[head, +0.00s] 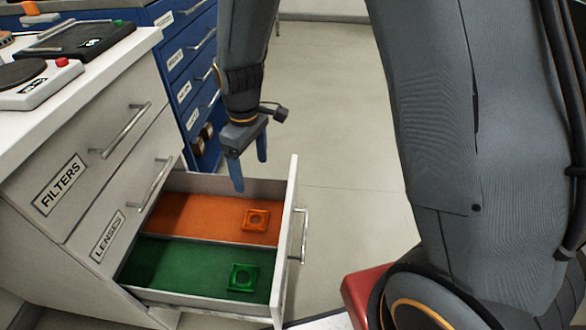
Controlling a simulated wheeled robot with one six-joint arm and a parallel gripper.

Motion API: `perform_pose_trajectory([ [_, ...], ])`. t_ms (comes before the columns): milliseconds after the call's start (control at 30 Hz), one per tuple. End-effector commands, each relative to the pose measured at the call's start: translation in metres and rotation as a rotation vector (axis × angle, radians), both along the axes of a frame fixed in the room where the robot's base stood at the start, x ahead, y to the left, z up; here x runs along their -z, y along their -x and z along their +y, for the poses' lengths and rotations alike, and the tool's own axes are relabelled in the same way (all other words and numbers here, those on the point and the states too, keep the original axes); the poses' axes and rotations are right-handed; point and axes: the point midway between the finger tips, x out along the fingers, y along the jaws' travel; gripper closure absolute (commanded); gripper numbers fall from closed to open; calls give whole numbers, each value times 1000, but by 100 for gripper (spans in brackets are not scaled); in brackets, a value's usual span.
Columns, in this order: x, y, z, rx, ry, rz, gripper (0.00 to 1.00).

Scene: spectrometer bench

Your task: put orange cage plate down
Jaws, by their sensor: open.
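The orange cage plate (246,219), a square with a round hole, lies in the orange-lined compartment (190,214) at the back of the open drawer. My gripper (248,175) hangs above the drawer, up and slightly to the left of the plate. Its fingers point down, apart from the plate. It is open and holds nothing that I can see.
The open drawer (293,215) also has a green-lined compartment (190,268) with a green cage plate (243,278). The closed drawer labelled FILTERS (85,180) is above. Blue drawers (180,62) stand behind. Open floor (345,150) lies right of the drawer.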

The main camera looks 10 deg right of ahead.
Motion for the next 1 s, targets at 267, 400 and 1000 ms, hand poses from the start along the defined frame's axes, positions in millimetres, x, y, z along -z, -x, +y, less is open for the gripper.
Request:
perform_pose_trajectory([
  [267,-94,68,-27,266,-19,0,20],
  [400,-126,109,-42,399,-28,5,20],
  [1000,-163,191,-69,649,-43,26,20],
])
